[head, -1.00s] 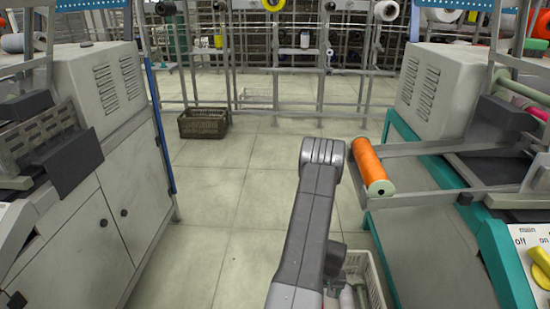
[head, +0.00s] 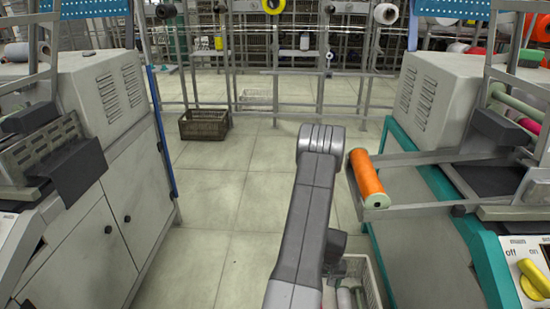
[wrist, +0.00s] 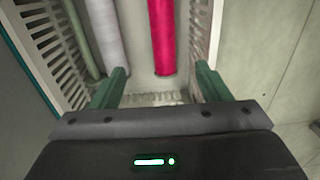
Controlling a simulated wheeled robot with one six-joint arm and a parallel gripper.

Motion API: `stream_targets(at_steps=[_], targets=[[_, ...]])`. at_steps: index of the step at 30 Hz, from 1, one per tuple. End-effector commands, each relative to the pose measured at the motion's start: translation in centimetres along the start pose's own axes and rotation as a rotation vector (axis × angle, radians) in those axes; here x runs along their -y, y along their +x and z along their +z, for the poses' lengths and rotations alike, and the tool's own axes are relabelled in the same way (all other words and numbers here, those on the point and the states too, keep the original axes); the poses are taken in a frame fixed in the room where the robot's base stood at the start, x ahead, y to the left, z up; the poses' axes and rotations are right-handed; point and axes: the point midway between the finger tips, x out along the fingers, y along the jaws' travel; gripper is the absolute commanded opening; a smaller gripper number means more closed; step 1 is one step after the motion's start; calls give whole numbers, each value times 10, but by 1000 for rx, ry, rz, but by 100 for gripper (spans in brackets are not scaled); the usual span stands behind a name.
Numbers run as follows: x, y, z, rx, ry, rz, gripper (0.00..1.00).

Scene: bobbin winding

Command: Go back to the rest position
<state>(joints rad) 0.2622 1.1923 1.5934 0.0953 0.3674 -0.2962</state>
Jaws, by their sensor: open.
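My gripper (wrist: 160,85) shows in the wrist view with its two green fingers spread wide apart and nothing between their tips. It is above a white slatted crate (wrist: 205,30), pointing into it. In the crate lie a red bobbin (wrist: 163,40), a pale grey bobbin (wrist: 106,35) and a green one (wrist: 82,40). In the head view my arm rises in the middle and hides most of the crate (head: 371,285); the gripper itself is hidden there.
An orange bobbin (head: 367,178) sits at the end of the frame arms on the right machine (head: 425,95), close beside my arm. A left machine (head: 90,215) lines the aisle. A brown crate (head: 204,125) stands on the floor ahead. The aisle floor (head: 200,200) is clear.

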Motion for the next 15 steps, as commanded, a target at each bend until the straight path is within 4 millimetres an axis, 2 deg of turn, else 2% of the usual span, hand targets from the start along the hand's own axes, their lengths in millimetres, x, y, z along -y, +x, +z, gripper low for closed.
stream_targets(at_steps=[1, 15], targets=[[1, -14, -2, -2, -1, 0, 70], [10, -82, -10, -2, -6, 1, 70]])
